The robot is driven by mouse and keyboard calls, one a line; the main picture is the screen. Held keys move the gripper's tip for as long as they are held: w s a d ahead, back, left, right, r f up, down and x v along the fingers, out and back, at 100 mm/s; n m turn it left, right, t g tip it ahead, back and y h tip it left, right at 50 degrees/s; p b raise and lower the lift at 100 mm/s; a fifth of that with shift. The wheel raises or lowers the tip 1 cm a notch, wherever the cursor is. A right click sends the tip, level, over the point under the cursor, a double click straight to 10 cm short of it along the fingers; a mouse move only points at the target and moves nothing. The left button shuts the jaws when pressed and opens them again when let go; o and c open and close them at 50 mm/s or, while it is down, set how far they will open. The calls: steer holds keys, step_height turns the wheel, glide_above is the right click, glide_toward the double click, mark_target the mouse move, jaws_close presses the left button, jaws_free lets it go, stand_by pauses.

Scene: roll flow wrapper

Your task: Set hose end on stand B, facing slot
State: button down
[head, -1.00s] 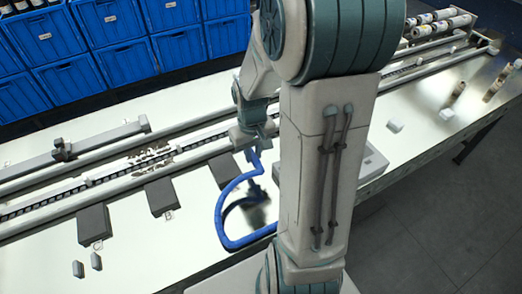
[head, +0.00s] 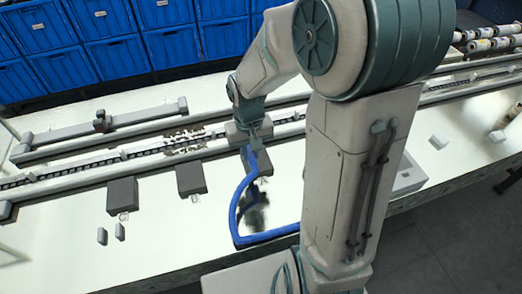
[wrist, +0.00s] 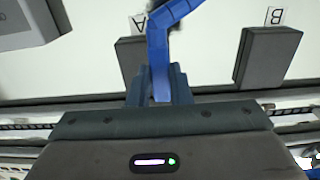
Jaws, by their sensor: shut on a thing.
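My gripper (head: 257,142) is shut on the end of a blue hose (head: 236,208). The wrist view shows the hose (wrist: 158,45) rising from between the fingers (wrist: 160,88). Stand B (wrist: 268,55), a dark block with a "B" label, is to the right in the wrist view, apart from the gripper. It appears to be the middle block (head: 191,178) in the head view. Stand A (wrist: 130,52) is just beyond the fingers and partly hidden by the hose. I cannot make out a slot or the hose end's facing.
Another dark block (head: 122,195) stands farther left, with two small grey pieces (head: 110,234) in front. The rail conveyor (head: 60,188) runs behind the blocks. A grey box (head: 408,178) is right of my arm.

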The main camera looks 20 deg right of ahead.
steer(key=b, duration=0.3)
glide_above(190, 176)
stand_by(0.9)
steer(key=shift+f, duration=0.1)
stand_by(0.4)
steer(key=shift+f+b, duration=1.55)
steer(key=shift+f, duration=0.5)
steer(key=shift+f+b, duration=0.3)
steer(key=shift+f, duration=0.1)
steer(key=c, duration=1.2)
jaws_free()
steer(key=shift+c, duration=0.2)
steer(key=shift+r, duration=0.1)
step_height(190, 176, up, 14)
steer(key=p, duration=0.1)
